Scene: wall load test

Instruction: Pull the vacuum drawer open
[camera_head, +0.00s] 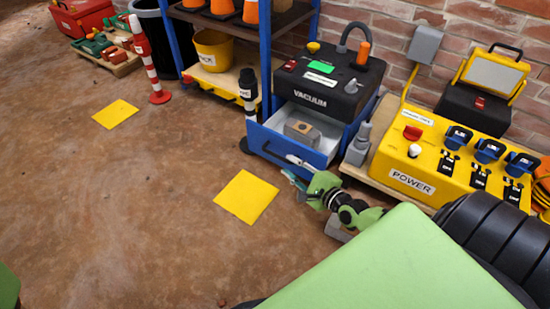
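The black vacuum unit (328,84), labelled VACUUM, stands on a blue cabinet against the brick wall. Its blue-fronted drawer (275,146) stands out from the cabinet, showing a pale interior with a small grey box (302,132) inside. A light handle (302,162) shows on the drawer's front at its right part. My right gripper (290,176) is at the drawer front, just below and beside this handle. Its fingertips are small and partly hidden, so I cannot tell whether they are closed on the handle. My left gripper is out of view.
A yellow POWER box (405,181) on a wooden base stands right of the vacuum. A blue shelf rack (264,50) and a red-white post (151,72) are to the left. Yellow floor squares (246,196) (115,113) lie on open brown floor.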

